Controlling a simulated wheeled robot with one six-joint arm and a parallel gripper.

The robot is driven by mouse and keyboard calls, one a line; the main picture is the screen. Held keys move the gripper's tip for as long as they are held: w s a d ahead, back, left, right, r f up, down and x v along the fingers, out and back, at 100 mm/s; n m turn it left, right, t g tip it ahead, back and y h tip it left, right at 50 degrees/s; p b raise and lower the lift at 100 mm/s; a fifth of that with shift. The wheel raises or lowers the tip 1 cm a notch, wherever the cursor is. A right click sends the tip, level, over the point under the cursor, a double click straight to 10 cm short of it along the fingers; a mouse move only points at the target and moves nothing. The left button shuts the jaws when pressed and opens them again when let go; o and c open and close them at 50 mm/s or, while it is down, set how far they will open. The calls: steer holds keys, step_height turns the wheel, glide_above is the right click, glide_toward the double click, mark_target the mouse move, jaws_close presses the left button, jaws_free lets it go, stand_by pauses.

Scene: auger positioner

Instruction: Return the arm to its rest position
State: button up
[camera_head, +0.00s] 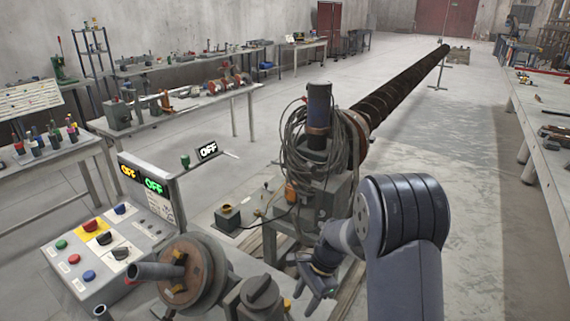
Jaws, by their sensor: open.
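My arm (403,225) rises at the bottom right of the head view, with its dark grey elbow bent over. My gripper (318,292) hangs low to the left of the elbow, in front of the positioner's base. Its jaws are open and small in the picture, and I see nothing between them. The auger positioner (322,180) stands behind it, with coiled cable around its upright motor. A long dark auger (405,85) runs from it toward the back right.
A control panel (105,250) with coloured buttons and "OFF" displays stands at left. A round rusty fixture (190,272) and a dark knob (261,293) are near my gripper. Workbenches line the left; a long table (545,150) stands right.

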steer(key=m, duration=0.1)
steer(key=d+m+t, duration=0.1)
steer(key=shift+s+d+m, duration=0.25)
steer(key=shift+s+m, duration=0.15)
steer(key=s+v, duration=0.1)
steer(key=v, duration=0.9)
steer(key=shift+w+d+r+b, duration=0.15)
steer(key=shift+w+d+b, duration=0.1)
steer(key=shift+w+b, duration=0.15)
steer(key=shift+r, duration=0.1)
